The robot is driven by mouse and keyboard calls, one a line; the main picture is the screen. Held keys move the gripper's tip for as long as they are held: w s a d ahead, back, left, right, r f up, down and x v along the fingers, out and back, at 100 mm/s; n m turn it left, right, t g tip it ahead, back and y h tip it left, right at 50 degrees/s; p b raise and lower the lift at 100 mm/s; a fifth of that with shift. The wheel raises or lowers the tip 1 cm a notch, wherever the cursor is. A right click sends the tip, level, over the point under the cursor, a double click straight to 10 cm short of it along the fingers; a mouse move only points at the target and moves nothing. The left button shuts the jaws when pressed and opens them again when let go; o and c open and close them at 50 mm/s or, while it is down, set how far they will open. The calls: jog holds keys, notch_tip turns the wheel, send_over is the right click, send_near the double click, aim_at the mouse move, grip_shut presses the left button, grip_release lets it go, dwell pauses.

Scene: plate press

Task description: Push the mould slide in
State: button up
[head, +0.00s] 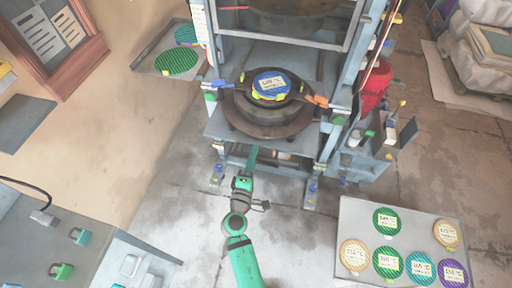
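The mould slide (262,122) is a dark round mould on the grey bed of the press, sticking out at the front between the uprights. A blue striped disc with a white label (271,84) lies on top of it. A blue-and-green handle piece shows at its left and an orange one at its right. My gripper (252,157) is just in front of and below the mould's front edge in the picture. Its fingers look like one narrow green bar, so I cannot see whether there is a gap. Contact with the mould cannot be told.
The press frame (347,95) stands around the mould. A side table (345,215) with several coloured discs stands at lower right. A shelf (150,62) with green discs is at upper left. A bench (85,245) with padlocks is at lower left. Floor between is clear.

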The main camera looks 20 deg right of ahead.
jog(key=shift+x, duration=1.9)
jog(key=shift+s+d, duration=0.1)
jog(key=shift+c, duration=0.6)
grip_shut()
